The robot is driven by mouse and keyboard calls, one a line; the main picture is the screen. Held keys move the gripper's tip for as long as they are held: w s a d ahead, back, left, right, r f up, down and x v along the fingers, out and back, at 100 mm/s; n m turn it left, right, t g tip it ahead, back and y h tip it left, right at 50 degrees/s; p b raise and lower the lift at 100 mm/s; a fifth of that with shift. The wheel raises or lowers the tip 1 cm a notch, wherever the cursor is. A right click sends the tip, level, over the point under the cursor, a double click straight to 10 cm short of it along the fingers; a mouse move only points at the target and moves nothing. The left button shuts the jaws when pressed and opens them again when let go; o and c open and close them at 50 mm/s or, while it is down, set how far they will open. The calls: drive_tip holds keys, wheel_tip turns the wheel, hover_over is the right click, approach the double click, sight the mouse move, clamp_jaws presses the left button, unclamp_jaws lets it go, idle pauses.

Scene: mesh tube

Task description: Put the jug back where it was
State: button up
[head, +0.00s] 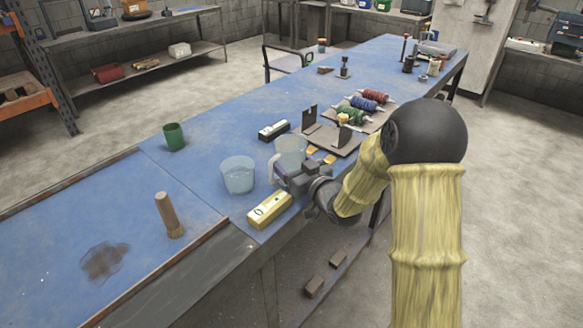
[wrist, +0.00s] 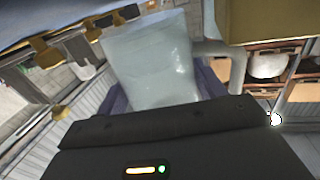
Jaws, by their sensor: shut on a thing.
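The jug (head: 291,149) is clear and pale with a light handle on its left. It stands about upright over the right part of the blue bench, and I cannot tell whether its base touches the top. My gripper (head: 289,174) is shut on the jug from the near side and hides its lower part. In the wrist view the jug (wrist: 152,60) sits between purple finger pads, with its handle (wrist: 238,68) to the right. A second clear vessel (head: 238,176) stands on the bench left of the jug.
A yellow box (head: 269,210) lies at the bench's front edge, close to my gripper. A black-and-white device (head: 273,130) and a spool rack (head: 337,138) are behind. A green cup (head: 174,137), a brush (head: 169,215) and a dark stain (head: 105,262) are left. Bench between cup and clear vessel is free.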

drive_tip(key=shift+f, duration=0.85)
drive_tip(key=shift+f, duration=0.15)
drive_tip(key=o, duration=1.2)
